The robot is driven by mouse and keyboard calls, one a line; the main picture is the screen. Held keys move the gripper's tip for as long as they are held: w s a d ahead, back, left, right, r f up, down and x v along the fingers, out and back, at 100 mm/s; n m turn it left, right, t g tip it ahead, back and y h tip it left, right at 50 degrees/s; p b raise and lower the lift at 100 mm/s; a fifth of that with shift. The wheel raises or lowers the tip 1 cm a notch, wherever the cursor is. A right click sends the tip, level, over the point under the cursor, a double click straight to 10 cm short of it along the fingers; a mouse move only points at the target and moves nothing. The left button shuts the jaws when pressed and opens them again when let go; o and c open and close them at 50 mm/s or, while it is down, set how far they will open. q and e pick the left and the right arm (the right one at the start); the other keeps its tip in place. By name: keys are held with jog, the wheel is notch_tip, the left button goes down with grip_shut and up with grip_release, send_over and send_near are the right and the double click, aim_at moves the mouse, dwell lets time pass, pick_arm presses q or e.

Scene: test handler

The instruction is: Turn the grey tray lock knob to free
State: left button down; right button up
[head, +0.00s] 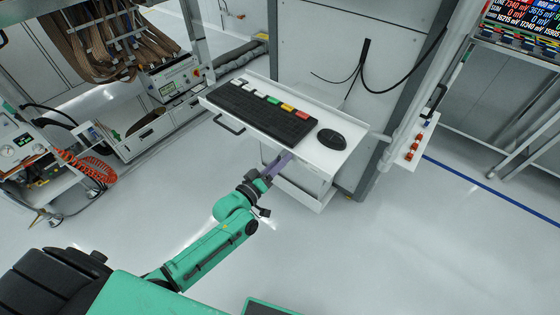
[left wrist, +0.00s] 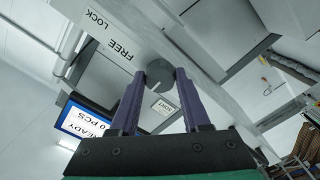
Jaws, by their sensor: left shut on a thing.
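The grey tray lock knob (left wrist: 162,73) shows in the left wrist view, a round grey piece with a light line on its face. The purple fingers of my left gripper (left wrist: 166,84) stand on both sides of it, shut on it. The labels FREE (left wrist: 118,48) and LOCK (left wrist: 97,19) are printed on the pale panel beside it. I cannot tell which label the line points to. In the head view my left gripper (head: 282,160) is at the front edge of the white keyboard tray (head: 325,160), and the knob is hidden there. My right gripper is out of view.
A black keyboard (head: 258,112) with coloured keys and a black mouse (head: 331,139) lie on the tray. A handle (head: 228,125) is on the tray's front edge, left of my gripper. A cabinet stands behind. The floor in front is clear.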

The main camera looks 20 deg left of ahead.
pick_arm(q)
jog(key=shift+c, duration=1.8)
grip_release()
jog(key=shift+s, duration=0.1)
jog(key=v, duration=1.4)
jog(key=shift+s, duration=0.2)
jog(key=s+a+f+m+g+y, duration=0.1)
jog(key=s+a+f+g+y, duration=0.15)
jog(key=f, duration=0.75)
jog(key=s+a+f+m+g+y, duration=0.1)
jog(key=s+a+f+m+g, duration=0.2)
jog(key=f, duration=0.6)
jog(key=s+a+f+g+y, duration=0.2)
jog(key=s+a+f+g, duration=0.15)
jog(key=f, duration=0.65)
jog(key=s+d+f+m+g, duration=0.1)
jog(key=s+f+g, duration=0.2)
jog(key=s, duration=0.6)
jog(key=s+d+f+m+g+y, duration=0.1)
jog(key=s+f+m+g, duration=0.1)
jog(key=s+f, duration=0.6)
jog(key=shift+s+d+g, duration=0.35)
jog(key=shift+s+g, duration=0.45)
jog(key=shift+s, duration=0.1)
